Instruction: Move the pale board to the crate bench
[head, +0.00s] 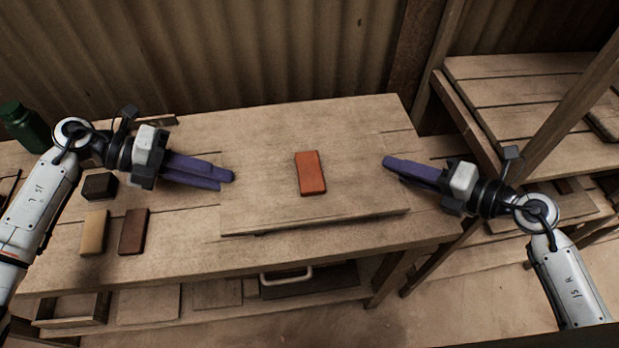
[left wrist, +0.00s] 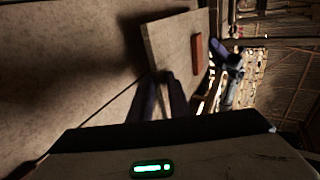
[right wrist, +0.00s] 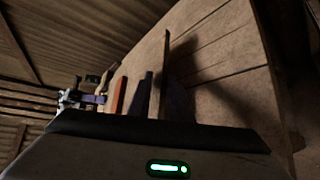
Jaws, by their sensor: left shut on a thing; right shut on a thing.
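The pale board (head: 260,205) is over the middle of the wooden table, roughly level. A red-orange tile (head: 311,173) lies flat on it. My left gripper (head: 230,178) is shut on the board's left edge, and my right gripper (head: 388,163) is shut on its right edge. In the left wrist view, the board (left wrist: 165,42) extends from the fingers with the tile (left wrist: 197,54) on it. In the right wrist view, the board (right wrist: 164,75) is seen edge-on with a shadow beside it; it looks slightly raised. A slatted bench (head: 520,92), perhaps the crate bench, stands right.
On the table (head: 190,250) at left are a dark block (head: 100,186), a tan tile (head: 95,232), a brown tile (head: 133,231) and a green bottle (head: 25,127). A wooden post (head: 575,95) stands before the right bench. A corrugated wall (head: 230,50) is behind.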

